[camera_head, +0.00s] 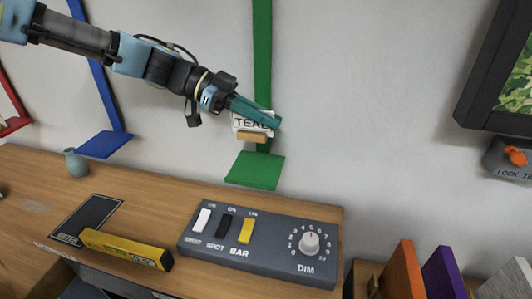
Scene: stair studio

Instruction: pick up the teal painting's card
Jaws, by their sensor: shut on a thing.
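The white card (238,124) lettered "TEAL" shows at the green upright strip on the wall. A small wooden holder (252,137) is at the card's lower edge. My gripper (272,119) comes in from the upper left, and its teal fingers are shut on the card, covering its upper part. I cannot tell whether the card still touches the wooden holder. The teal painting itself cannot be made out in this view.
Below is a green shelf plate (255,170). The wooden counter (155,190) holds a grey switch box (262,246), a yellow level (125,250) and a small vase (76,162). A dark-framed picture (490,75) hangs at right. The wall between is bare.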

